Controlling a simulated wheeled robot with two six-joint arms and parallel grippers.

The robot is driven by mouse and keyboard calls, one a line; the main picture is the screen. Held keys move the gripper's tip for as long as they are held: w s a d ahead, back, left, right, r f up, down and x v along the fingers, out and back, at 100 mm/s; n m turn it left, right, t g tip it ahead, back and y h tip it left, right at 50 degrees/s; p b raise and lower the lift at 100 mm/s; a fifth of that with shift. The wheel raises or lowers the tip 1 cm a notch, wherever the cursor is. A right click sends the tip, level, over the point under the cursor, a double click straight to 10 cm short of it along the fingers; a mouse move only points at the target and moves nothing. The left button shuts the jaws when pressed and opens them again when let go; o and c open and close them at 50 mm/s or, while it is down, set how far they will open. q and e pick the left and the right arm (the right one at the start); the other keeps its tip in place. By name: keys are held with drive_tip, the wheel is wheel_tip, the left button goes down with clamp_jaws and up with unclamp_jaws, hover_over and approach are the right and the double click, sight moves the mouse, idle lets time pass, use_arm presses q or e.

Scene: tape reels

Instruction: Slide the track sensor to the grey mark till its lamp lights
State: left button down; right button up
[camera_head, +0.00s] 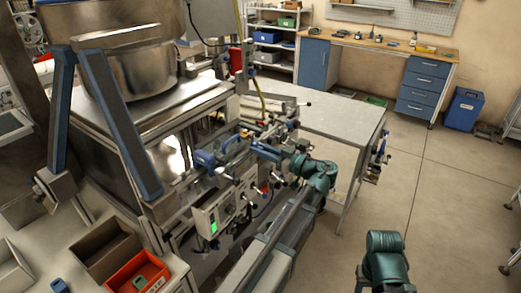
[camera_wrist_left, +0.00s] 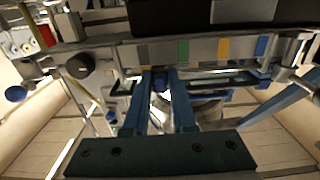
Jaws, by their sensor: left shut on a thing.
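My left gripper (camera_head: 234,144) reaches in at the front of the machine frame in the head view. In the left wrist view its two blue fingers (camera_wrist_left: 163,78) are close together on a small dark blue piece (camera_wrist_left: 160,84), which looks like the track sensor. Only a little of it shows between the fingers. It sits just below a grey rail (camera_wrist_left: 203,50) bearing coloured marks, near the tan (camera_wrist_left: 143,53) and green (camera_wrist_left: 183,50) ones. Grey stretches lie between the colours, so I cannot single out the grey mark. No lit lamp can be made out on the sensor. My right gripper is out of view.
A control box with a green display (camera_head: 214,226) is below the gripper. Black knobs (camera_wrist_left: 80,66) and clamps crowd the rail. A steel pot (camera_head: 130,70) stands on the machine. An orange bin (camera_head: 138,275) is at lower left.

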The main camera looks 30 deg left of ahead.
use_arm(q)
drive_tip(key=shift+w+d, duration=0.1)
drive_tip(key=shift+w, duration=0.85)
drive_tip(key=c, duration=0.8)
unclamp_jaws()
drive_tip(key=shift+w, duration=0.1)
